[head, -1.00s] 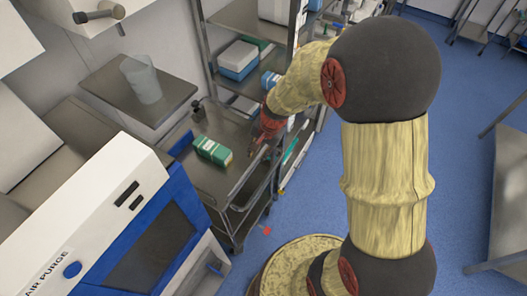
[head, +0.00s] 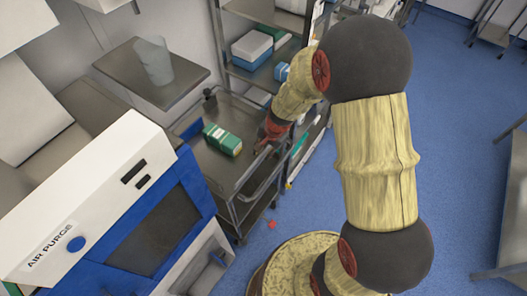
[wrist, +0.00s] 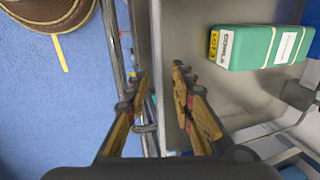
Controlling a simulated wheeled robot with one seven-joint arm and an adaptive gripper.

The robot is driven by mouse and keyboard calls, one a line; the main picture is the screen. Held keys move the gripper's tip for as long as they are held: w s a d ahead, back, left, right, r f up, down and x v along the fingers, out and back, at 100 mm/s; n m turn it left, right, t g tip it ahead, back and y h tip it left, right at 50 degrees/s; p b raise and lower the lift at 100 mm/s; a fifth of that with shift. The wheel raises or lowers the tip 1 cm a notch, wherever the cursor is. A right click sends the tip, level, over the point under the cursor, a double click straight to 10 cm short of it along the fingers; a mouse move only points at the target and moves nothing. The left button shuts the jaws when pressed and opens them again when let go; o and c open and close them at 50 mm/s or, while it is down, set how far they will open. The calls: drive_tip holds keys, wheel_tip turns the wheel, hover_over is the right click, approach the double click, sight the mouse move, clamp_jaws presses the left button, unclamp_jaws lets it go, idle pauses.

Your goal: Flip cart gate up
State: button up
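The steel cart (head: 215,165) stands left of my arm in the head view, with a green-and-white box on its top. Its gate seems to be the tubular rail (head: 262,178) along the cart's right side. In the wrist view a thin metal tube (wrist: 116,50) and the cart's upright edge (wrist: 157,50) run lengthwise. My gripper (wrist: 159,82) is open, with its fingers on either side of the cart edge. In the head view my gripper (head: 268,137) is at the cart's far right corner. I cannot tell whether a finger touches the rail.
The green box (wrist: 262,47) lies right of my gripper. A shelf rack (head: 262,75) stands behind the cart. A blue-and-white machine (head: 110,215) is at the left front. Blue floor (head: 460,110) is open to the right.

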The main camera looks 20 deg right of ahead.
drive_tip(key=shift+c, duration=0.7)
drive_tip(key=c, duration=0.4)
clamp_jaws()
drive_tip(key=shift+w+r+p, duration=0.1)
drive_tip(key=shift+r+p, duration=0.2)
drive_tip(key=shift+p, duration=1)
drive_tip(key=p, duration=0.2)
drive_tip(key=g+p, duration=0.1)
drive_tip(key=p, duration=0.2)
drive_tip(key=shift+w+a+h, duration=0.2)
drive_tip(key=shift+w+h, duration=0.1)
drive_tip(key=g+p, duration=0.1)
drive_tip(key=p, duration=0.6)
drive_tip(key=shift+w+a+h+p, duration=0.25)
drive_tip(key=shift+w+h+p, duration=0.1)
drive_tip(key=shift+h, duration=0.05)
drive_tip(key=shift+f+p, duration=0.25)
drive_tip(key=shift+p, duration=0.55)
drive_tip(key=o, duration=0.5)
unclamp_jaws()
